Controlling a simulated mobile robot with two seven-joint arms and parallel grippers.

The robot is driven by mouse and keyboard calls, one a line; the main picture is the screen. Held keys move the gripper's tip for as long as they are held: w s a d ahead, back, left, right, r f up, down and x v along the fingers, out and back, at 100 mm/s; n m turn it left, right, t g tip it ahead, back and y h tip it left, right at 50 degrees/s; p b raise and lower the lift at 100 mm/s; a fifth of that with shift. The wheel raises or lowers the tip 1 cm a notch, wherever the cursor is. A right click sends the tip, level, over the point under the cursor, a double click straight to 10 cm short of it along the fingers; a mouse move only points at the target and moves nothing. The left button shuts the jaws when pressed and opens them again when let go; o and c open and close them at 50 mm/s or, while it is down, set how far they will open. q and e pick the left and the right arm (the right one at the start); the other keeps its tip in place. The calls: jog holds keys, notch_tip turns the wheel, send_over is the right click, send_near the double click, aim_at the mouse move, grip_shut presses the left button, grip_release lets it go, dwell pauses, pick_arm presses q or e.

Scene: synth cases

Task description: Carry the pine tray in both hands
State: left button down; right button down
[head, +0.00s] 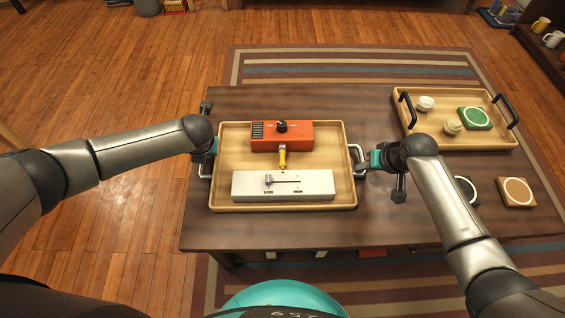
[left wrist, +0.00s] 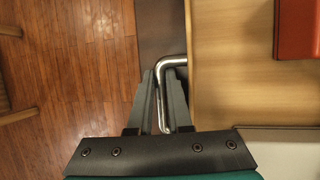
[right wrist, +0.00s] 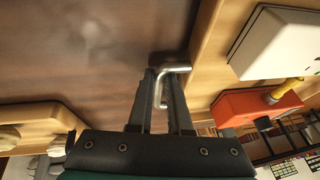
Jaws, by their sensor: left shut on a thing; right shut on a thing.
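The light wood tray (head: 232,158) with silver handles is in the middle of the head view, over the dark table. My left gripper (head: 207,160) is shut on its left handle, a bent metal bar also seen in the left wrist view (left wrist: 174,62). My right gripper (head: 366,161) is shut on the right handle, which shows in the right wrist view (right wrist: 176,68). An orange box (head: 300,138) with a black knob, a yellow piece (head: 282,160) and a white box (head: 318,184) with a grey lever are on the tray. I cannot tell whether the tray touches the table.
A second wood tray (head: 440,139) with black handles stands at the table's back right, holding a green coaster (head: 474,118) and pale lumps. A tan coaster (head: 516,192) and a dark one lie in front of it. The dark table (head: 270,230) is bare at the front left.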

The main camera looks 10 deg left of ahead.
pick_arm(q)
jog(key=shift+w+a+r, duration=0.1)
jog(key=shift+a+r, duration=0.05)
jog(key=shift+r, duration=0.05)
pick_arm(e)
jog(key=shift+d+r, duration=0.1)
